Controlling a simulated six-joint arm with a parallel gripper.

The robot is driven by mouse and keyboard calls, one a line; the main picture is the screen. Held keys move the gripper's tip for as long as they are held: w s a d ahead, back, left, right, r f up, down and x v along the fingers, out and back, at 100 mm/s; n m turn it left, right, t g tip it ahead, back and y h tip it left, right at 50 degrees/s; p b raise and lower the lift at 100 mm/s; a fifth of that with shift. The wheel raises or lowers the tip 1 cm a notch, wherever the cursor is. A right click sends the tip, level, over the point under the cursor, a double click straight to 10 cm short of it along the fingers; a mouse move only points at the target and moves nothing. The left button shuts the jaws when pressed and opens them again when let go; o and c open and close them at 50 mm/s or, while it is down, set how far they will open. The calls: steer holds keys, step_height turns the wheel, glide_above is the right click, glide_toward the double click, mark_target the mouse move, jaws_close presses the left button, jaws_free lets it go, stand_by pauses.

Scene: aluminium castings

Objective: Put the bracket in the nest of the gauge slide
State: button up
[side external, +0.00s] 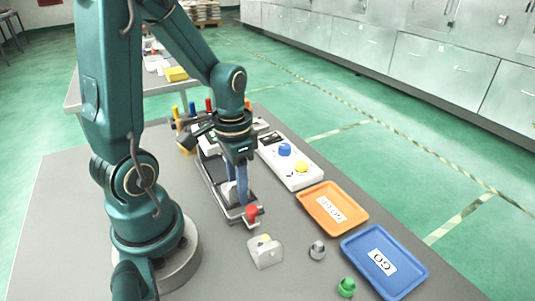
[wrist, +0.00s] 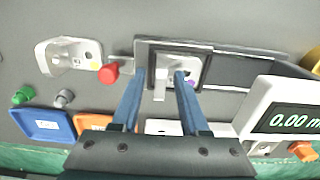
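A grey metal bracket with a purple dot (wrist: 160,86) lies at the dark-framed nest of the gauge slide (wrist: 225,71). In the side external view it shows as a pale shape (side external: 229,191) on the slide (side external: 213,184), partly hidden by my fingers. My gripper (wrist: 160,76) points down over the nest, its two blue fingers apart on either side of the bracket's upright part, with gaps visible. In the side external view my gripper (side external: 242,203) is low at the slide. Whether the bracket is fully seated cannot be told. The slide has a red knob (side external: 252,211).
Another bracket with a yellow dot (side external: 265,252) stands on the table. Near it are a grey knob-like part (side external: 317,250) and a green one (side external: 346,287). An orange tray (side external: 313,193) and a blue GO tray (side external: 417,269) lie right. The gauge display (wrist: 290,119) reads 0.00. A button box (side external: 302,182) stands behind.

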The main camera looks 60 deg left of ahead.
step_height(320, 180, up, 12)
steer(key=s+d+t, duration=0.1)
steer(key=d+t, duration=0.4)
steer(key=d, duration=0.3)
steer(key=shift+s+d+t, duration=0.3)
steer(key=shift+s, duration=0.05)
